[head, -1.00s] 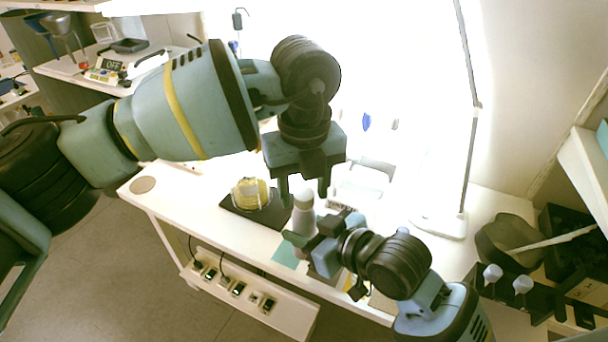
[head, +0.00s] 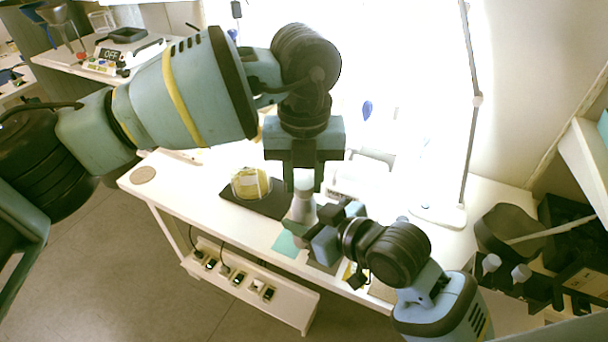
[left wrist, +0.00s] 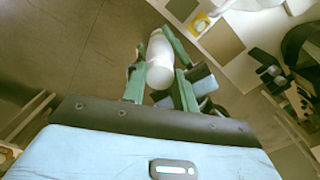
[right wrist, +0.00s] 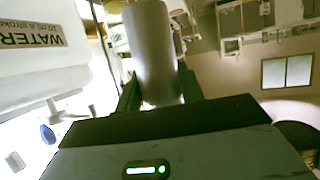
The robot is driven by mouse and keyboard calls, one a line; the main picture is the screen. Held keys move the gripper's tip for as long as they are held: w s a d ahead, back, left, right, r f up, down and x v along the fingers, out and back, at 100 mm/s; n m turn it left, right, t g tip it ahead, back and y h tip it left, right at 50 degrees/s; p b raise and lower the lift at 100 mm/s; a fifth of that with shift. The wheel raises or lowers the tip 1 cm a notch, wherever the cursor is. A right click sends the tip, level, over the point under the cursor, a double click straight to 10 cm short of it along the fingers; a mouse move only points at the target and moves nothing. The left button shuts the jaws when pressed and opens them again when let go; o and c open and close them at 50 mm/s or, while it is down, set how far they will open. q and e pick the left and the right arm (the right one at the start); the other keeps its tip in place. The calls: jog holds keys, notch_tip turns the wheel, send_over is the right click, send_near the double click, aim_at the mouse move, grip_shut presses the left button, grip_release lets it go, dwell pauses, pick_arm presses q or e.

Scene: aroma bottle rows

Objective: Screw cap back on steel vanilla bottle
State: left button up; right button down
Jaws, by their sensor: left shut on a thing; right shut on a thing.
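The steel vanilla bottle (head: 299,210) stands upright near the table's front edge, pale grey in the head view. My right gripper (head: 309,222) is shut on its body from the right; the right wrist view shows the grey cylinder (right wrist: 152,45) between the fingers. My left gripper (head: 304,188) points down over the bottle, shut on the whitish cap (head: 304,181) in line above the body. In the left wrist view a white rounded top (left wrist: 159,74) lies between the left fingers. I cannot tell whether the cap sits on the thread; the fingers hide the join.
A yellow-and-white round object (head: 251,183) sits on a dark plate (head: 264,206) to the left. A teal square (head: 287,244) lies in front of the bottle. A lamp stand (head: 440,214) and a dark bowl (head: 502,228) are at the right.

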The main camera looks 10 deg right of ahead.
pick_arm(q)
jog(key=m, duration=1.5)
jog(key=shift+m, duration=0.3)
jog(key=m, duration=0.6)
jog(key=o, duration=1.2)
jog(key=shift+c, duration=0.2)
notch_tip(320, 180, up, 12)
jog(key=shift+f, duration=0.1)
